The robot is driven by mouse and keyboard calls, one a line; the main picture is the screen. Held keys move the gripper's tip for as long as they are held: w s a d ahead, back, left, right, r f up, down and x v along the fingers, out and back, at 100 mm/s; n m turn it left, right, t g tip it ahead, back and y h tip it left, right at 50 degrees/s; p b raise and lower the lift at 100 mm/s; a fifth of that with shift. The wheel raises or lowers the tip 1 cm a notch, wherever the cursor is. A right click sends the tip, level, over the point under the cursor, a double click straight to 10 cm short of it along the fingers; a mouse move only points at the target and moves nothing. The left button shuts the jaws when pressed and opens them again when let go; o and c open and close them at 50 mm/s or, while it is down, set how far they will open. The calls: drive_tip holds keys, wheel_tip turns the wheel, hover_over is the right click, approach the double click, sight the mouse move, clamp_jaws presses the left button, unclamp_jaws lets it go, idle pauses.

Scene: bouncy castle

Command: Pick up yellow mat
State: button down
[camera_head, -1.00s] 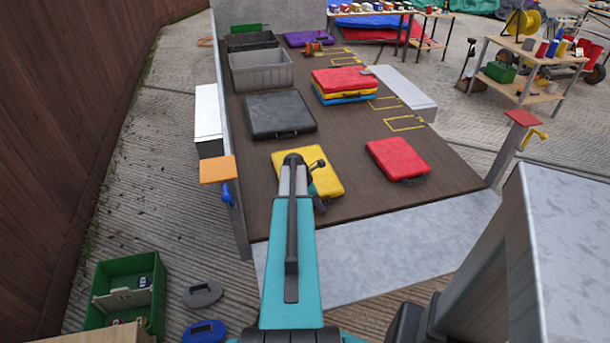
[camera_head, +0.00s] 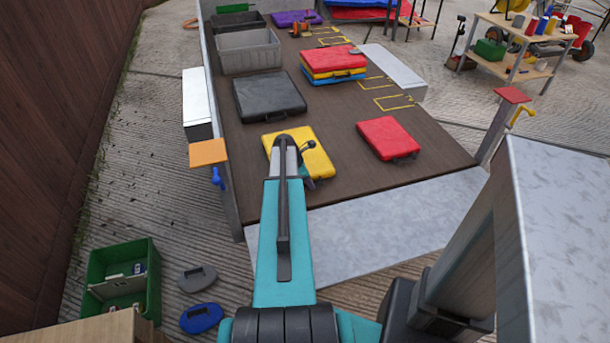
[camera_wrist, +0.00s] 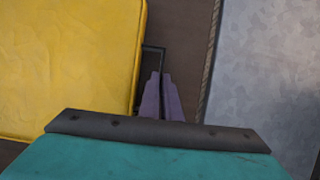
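The yellow mat (camera_head: 314,157) lies flat on the brown deck near its front edge, partly hidden behind my arm. In the wrist view the yellow mat (camera_wrist: 70,60) fills the left side, with a thin black handle (camera_wrist: 153,47) on its right edge. My gripper (camera_wrist: 161,76) has its purple fingers close together at this handle, with the handle's bar running between the fingertips. It looks shut on the handle.
A red mat (camera_head: 387,138) lies to the right and a black mat (camera_head: 268,97) behind. A stack of coloured mats (camera_head: 333,64) and a grey crate (camera_head: 249,52) stand further back. A post with an orange top (camera_head: 208,152) stands at the deck's left corner. A pale ramp (camera_head: 360,225) adjoins the front edge.

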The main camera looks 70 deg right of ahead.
drive_tip(key=shift+r, duration=0.1)
drive_tip(key=shift+r, duration=0.6)
drive_tip(key=r, duration=0.2)
drive_tip(key=shift+s+a+r+b, duration=0.2)
drive_tip(key=shift+s+r+b, duration=0.1)
drive_tip(key=shift+s+r, duration=0.05)
drive_tip(key=s+a, duration=0.2)
drive_tip(key=s, duration=0.2)
drive_tip(key=s+a+r, duration=0.1)
drive_tip(key=s+a, duration=0.1)
drive_tip(key=s, duration=0.3)
drive_tip(key=s+a+b, duration=0.1)
drive_tip(key=s+a, duration=0.1)
drive_tip(key=s, duration=0.2)
drive_tip(key=shift+s+a+r, duration=0.2)
drive_tip(key=shift+s, duration=0.2)
